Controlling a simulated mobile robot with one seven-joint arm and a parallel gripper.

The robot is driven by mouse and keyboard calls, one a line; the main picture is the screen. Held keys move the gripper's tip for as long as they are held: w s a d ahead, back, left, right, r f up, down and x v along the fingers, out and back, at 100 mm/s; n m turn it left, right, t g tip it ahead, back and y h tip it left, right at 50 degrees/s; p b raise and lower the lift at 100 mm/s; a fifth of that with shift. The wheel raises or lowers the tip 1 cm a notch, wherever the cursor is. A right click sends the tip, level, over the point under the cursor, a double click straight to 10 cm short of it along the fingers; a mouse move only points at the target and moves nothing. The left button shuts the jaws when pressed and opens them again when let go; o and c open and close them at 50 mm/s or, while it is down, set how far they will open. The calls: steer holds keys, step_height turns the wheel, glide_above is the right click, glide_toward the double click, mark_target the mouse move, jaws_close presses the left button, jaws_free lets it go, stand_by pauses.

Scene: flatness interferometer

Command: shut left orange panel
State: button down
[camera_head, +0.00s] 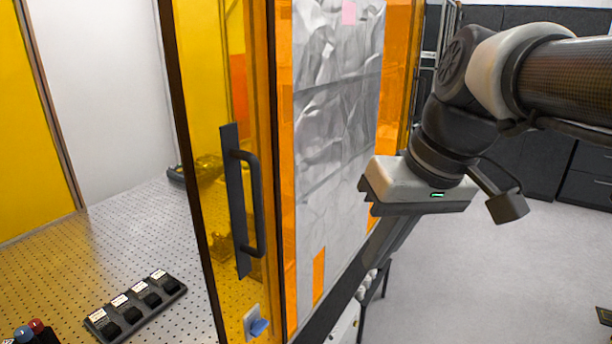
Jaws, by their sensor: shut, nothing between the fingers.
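An orange see-through panel (205,100) with a dark edge stands upright in the middle of the head view. A black bar handle (256,205) is fixed on it. Left of the panel's dark edge the enclosure is open, and its inside shows directly. I cannot tell whether the panel slides or swings. My gripper (369,205) is shut and empty. It is right of the handle, in front of the foil-covered side, apart from the handle. Its fingers are mostly hidden by its own body.
A perforated table (70,240) lies inside the enclosure, bearing a black box with several switches (136,306) at its front. Crumpled silver sheeting (338,120) covers the side right of the panel. A blue knob (259,327) sits low on the panel.

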steer(key=w+a+r+n+g+y, duration=0.45)
steer(key=w+r+n, duration=0.25)
steer(key=w, duration=0.2)
steer(key=s+a+f, duration=0.3)
steer(key=a+f, duration=0.4)
steer(key=a, duration=0.2)
steer(key=shift+s+f+b, duration=0.15)
steer(key=shift+s+b, duration=0.1)
steer(key=shift+b, duration=0.15)
steer(key=shift+t, duration=0.25)
